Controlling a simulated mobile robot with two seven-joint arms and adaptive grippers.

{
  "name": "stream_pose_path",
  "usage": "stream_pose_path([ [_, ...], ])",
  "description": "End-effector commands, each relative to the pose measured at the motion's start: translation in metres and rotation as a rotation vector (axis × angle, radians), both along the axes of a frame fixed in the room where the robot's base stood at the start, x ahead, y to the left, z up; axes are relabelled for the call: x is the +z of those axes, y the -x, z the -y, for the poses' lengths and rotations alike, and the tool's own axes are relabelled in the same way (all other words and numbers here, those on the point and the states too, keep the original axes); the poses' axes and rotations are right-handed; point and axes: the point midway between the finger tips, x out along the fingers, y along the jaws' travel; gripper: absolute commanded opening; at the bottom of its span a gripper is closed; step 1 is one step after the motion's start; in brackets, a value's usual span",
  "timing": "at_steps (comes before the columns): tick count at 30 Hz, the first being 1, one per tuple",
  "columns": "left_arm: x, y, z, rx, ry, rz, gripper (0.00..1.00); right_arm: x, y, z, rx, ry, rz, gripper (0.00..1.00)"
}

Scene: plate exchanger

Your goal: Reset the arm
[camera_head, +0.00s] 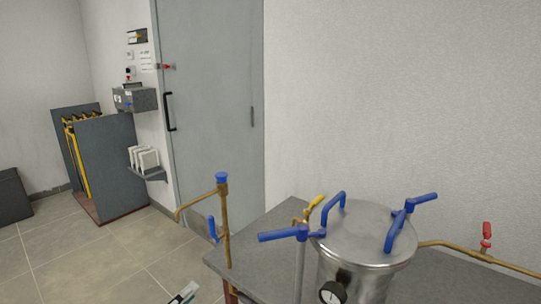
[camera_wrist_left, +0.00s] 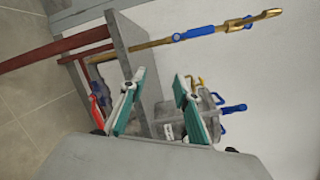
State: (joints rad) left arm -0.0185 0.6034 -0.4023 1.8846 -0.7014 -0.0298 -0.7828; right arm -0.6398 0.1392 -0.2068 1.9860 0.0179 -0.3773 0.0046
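My left gripper (camera_head: 185,294) shows only as a small tip at the bottom edge of the head view, left of the table. In the left wrist view my left gripper (camera_wrist_left: 160,75) has two teal-and-white fingers spread apart, with nothing between them. It is open and apart from the equipment. My right gripper is in neither view.
A steel vessel (camera_head: 362,235) with blue handles and a gauge (camera_head: 333,292) stands by the grey table (camera_head: 262,246). A brass pipe (camera_head: 225,225) with blue valves rises at the table's left corner. Floor (camera_head: 110,262) to the left is clear. A grey door (camera_head: 210,110) stands behind.

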Motion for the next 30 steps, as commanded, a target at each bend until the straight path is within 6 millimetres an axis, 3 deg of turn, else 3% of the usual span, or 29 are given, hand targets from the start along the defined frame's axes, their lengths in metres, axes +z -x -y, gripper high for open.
stream_pose_path([
  [1, -0.023, 0.018, 0.004, 0.049, 0.162, -0.119, 0.31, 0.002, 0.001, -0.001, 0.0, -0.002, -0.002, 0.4],
  [5, -0.08, 0.066, 0.006, 0.202, 0.573, -0.414, 0.31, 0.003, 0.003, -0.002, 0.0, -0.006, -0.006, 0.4],
  [9, -0.141, 0.13, 0.008, 0.407, 0.995, -0.702, 0.31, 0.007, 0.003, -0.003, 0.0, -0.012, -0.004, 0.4],
  [15, -0.196, 0.21, 0.015, 0.663, 1.421, -0.957, 0.31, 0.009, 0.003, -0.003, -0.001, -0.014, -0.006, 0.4],
  [18, -0.207, 0.231, 0.018, 0.734, 1.526, -1.01, 0.31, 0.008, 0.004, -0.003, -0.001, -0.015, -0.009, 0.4],
  [21, -0.212, 0.24, 0.019, 0.764, 1.572, -1.032, 0.31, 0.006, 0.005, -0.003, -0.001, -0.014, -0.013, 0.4],
  [30, -0.213, 0.24, 0.019, 0.765, 1.573, -1.034, 0.31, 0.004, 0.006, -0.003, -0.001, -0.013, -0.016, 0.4],
])
